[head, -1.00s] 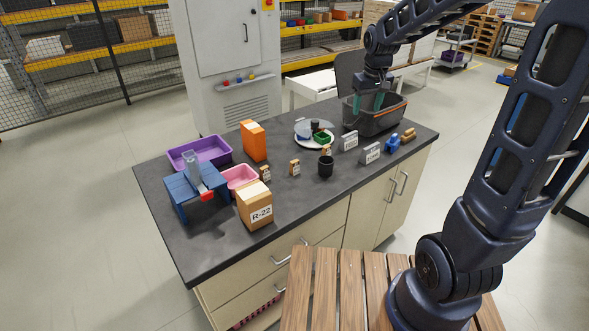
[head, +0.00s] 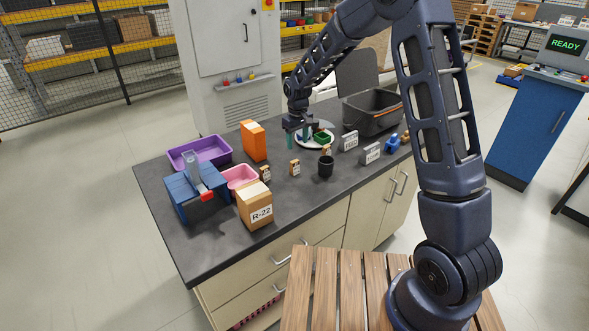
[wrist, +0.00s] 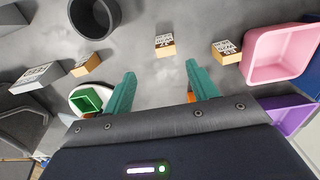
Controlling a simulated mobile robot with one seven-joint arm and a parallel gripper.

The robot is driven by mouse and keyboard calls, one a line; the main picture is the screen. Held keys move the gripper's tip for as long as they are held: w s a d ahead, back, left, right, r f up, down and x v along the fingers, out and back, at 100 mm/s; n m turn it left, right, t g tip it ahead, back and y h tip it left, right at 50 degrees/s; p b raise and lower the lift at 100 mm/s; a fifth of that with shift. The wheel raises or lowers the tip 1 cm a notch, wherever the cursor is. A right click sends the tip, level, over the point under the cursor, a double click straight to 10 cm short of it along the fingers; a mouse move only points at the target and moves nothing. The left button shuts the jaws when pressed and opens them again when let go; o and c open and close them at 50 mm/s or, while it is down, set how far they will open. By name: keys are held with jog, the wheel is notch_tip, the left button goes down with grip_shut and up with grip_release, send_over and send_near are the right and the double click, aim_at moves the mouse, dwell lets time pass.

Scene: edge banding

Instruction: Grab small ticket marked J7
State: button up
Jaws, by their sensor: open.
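Several small wooden tickets with pale labels stand on the dark tabletop. In the head view one ticket (head: 295,167) is in the middle, one ticket (head: 265,174) is by the pink tray, and one ticket (head: 326,149) is behind the black cup. The wrist view shows the middle ticket (wrist: 165,45), the right ticket (wrist: 227,51) and the left ticket (wrist: 86,64). Their marks are too small to read, so I cannot tell which is J7. My gripper (head: 298,138), also in the wrist view (wrist: 160,72), is open and empty above the table, apart from the tickets. The middle ticket lies ahead between its teal fingers.
A black cup (head: 326,168) and grey label stands (head: 371,153) are to the right. A white plate with a green box (wrist: 88,99) is close to my gripper. An orange box (head: 253,141), pink tray (head: 239,175), purple tray (head: 205,147) and R-22 carton (head: 254,206) are left.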

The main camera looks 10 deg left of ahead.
aim_at(294, 161)
notch_tip(294, 161, down, 6)
jog(key=shift+a, duration=0.15)
jog(key=shift+s+a+f, duration=0.1)
jog(key=shift+a+f, duration=0.1)
jog(key=shift+f, duration=1.1)
jog(key=shift+s+a+f, duration=0.1)
jog(key=shift+a+f, duration=0.1)
jog(key=shift+f, duration=1.1)
jog(key=shift+c, duration=0.5)
jog(key=c, duration=0.9)
